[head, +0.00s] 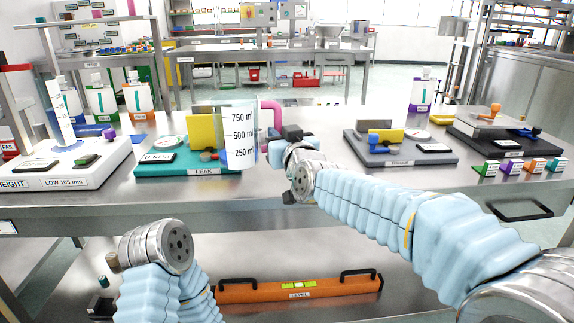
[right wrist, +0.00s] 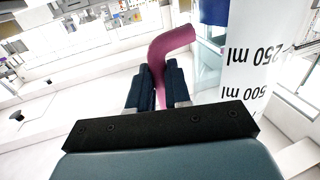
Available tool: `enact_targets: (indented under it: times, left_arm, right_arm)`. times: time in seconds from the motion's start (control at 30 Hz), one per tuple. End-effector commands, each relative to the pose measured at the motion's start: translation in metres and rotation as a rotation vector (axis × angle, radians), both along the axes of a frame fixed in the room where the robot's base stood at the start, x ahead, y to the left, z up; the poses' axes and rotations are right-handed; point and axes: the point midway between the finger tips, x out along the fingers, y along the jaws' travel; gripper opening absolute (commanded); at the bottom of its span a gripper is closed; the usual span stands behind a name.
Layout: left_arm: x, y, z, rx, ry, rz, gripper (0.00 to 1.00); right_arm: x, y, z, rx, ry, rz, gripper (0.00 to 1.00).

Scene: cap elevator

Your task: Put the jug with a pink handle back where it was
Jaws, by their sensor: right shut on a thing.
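The clear jug (head: 240,141) has a white scale marked 250, 500 and 750 ml and a pink handle (head: 270,107). It appears upright, in front of the right end of the teal LEAK station (head: 186,169). I cannot tell whether its base touches anything. My right gripper (head: 275,136) is shut on the handle; in the right wrist view the pink handle (right wrist: 171,42) passes between the dark fingers (right wrist: 157,78), beside the scale (right wrist: 255,65). My left gripper (head: 106,291) is low at the left, below the bench top; its fingers are too unclear to read.
A white HEIGHT station (head: 75,180) stands left, a grey station (head: 400,155) and a dark station (head: 495,140) right. Small coloured labelled blocks (head: 510,168) line the right front. Bottles stand behind. Bare bench lies right of the jug. An orange level (head: 300,290) lies on the lower shelf.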

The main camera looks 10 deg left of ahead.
Motion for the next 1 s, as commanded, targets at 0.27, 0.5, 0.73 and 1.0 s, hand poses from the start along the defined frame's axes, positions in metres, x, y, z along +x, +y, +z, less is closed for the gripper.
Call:
enact_targets:
  times: [0.27, 0.5, 0.73, 1.0]
  left_arm:
    - [0.000, 0.000, -0.003, 0.001, 0.000, 0.001, 0.00]
    - [0.000, 0.000, -0.005, 0.001, 0.000, 0.001, 0.00]
    - [0.000, 0.000, -0.005, 0.001, 0.000, 0.001, 0.00]
    - [0.000, 0.001, -0.007, 0.001, -0.001, 0.003, 0.00]
  right_arm:
    - [0.017, -0.015, -0.026, 0.001, -0.002, -0.001, 0.00]
    - [0.020, -0.017, -0.058, 0.001, 0.001, 0.000, 0.00]
    - [0.019, -0.017, -0.060, 0.002, -0.002, 0.000, 0.00]
    - [0.019, -0.017, -0.063, 0.001, -0.001, 0.000, 0.39]
